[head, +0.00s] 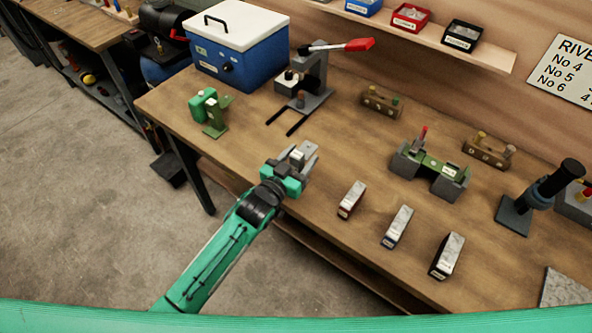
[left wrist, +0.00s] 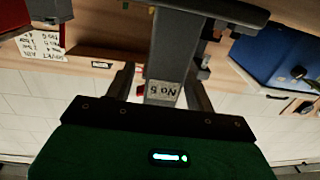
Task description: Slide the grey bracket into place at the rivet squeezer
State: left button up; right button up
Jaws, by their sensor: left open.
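The grey bracket (head: 299,153) is near the table's front edge, between the fingers of my left gripper (head: 294,162). In the left wrist view the grey bracket (left wrist: 178,50) carries an upside-down "No 5" label and stands between the two fingers (left wrist: 163,92). The gripper is open around it; whether a finger touches it I cannot tell. The rivet squeezer (head: 314,75), a grey press with a red-handled lever, stands farther back, just right of the cooler. Two black rails (head: 285,121) lie in front of it, apart from the bracket. My right gripper is out of view.
A blue cooler (head: 228,60) stands behind left. Green parts (head: 209,110) stand at the left. A grey-and-green fixture (head: 430,168) and several small labelled blocks (head: 397,226) occupy the right. A black-handled tool (head: 540,195) stands farther right. Bare tabletop lies between bracket and rails.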

pick_arm(q)
jog(key=shift+c, duration=0.4)
grip_shut()
jog(key=shift+r, duration=0.2)
